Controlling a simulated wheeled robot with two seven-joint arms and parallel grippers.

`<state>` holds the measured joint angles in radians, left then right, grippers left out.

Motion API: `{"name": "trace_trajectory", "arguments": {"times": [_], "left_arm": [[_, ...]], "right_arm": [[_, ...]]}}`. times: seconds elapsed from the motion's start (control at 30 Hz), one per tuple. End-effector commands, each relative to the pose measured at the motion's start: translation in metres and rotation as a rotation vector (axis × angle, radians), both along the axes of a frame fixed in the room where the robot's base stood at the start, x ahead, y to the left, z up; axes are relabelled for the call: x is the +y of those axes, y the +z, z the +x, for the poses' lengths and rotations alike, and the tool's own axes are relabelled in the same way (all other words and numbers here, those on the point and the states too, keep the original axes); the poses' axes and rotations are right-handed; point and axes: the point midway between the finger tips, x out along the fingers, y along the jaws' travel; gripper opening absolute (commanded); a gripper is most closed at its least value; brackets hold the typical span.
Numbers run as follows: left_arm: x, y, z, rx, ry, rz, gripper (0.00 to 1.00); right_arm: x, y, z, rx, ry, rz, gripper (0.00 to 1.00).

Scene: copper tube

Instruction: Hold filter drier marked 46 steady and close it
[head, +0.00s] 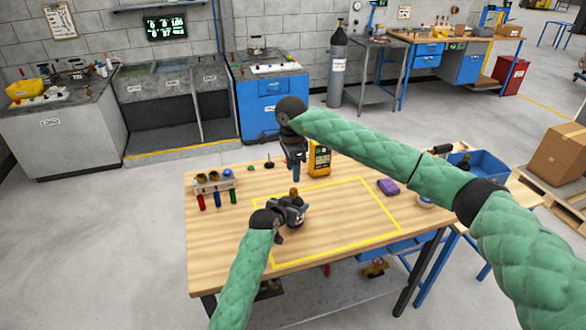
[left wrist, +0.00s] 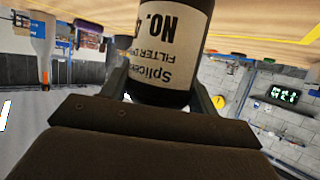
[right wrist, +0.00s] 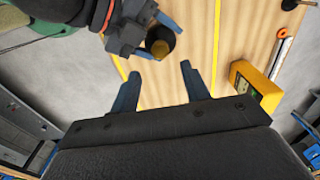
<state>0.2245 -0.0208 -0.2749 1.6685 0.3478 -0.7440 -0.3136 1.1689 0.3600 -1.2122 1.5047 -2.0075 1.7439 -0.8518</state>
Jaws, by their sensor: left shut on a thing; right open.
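The filter drier (head: 294,192) is a dark cylinder with a brass-coloured top, upright above the table. In the left wrist view its pale label (left wrist: 165,40) appears upside down and reads "FILTER DRIER NO."; the number is mostly cut off. My left gripper (head: 293,211) is shut around its body. In the right wrist view I see the brass-coloured top (right wrist: 160,47) from above; I cannot tell whether it is a cap. My right gripper (right wrist: 157,82) is open and empty, pointing down above the drier and apart from it. It also shows in the head view (head: 296,175).
A yellow meter (head: 320,158) stands close behind the drier. A rack (head: 215,182) with coloured-handled items is at the table's left. The yellow-taped area (head: 345,215) is mostly clear.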

Motion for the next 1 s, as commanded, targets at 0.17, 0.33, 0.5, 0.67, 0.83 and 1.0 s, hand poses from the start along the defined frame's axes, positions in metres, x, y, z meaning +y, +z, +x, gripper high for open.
{"name": "trace_trajectory", "arguments": {"times": [0.17, 0.33, 0.5, 0.67, 0.83, 1.0], "left_arm": [[0.000, -0.001, 0.000, 0.002, 0.000, 0.001, 0.00], [0.000, -0.001, 0.000, 0.002, 0.000, 0.001, 0.00], [0.000, -0.001, 0.000, 0.002, 0.000, 0.001, 0.00], [0.000, -0.001, 0.000, 0.002, 0.000, 0.001, 0.00], [0.000, -0.001, 0.000, 0.002, 0.000, 0.001, 0.00], [0.000, -0.001, 0.000, 0.002, 0.000, 0.001, 0.00]], "right_arm": [[0.000, 0.000, 0.000, 0.000, -0.001, 0.000, 0.46], [0.000, -0.007, 0.000, 0.001, -0.002, 0.000, 0.46], [0.000, -0.023, 0.000, 0.002, -0.002, 0.000, 0.46], [-0.001, -0.045, 0.001, 0.003, -0.004, 0.000, 0.46], [-0.002, -0.067, 0.002, 0.002, -0.003, 0.000, 0.46], [-0.002, -0.079, 0.003, 0.000, -0.003, 0.000, 0.46]]}}
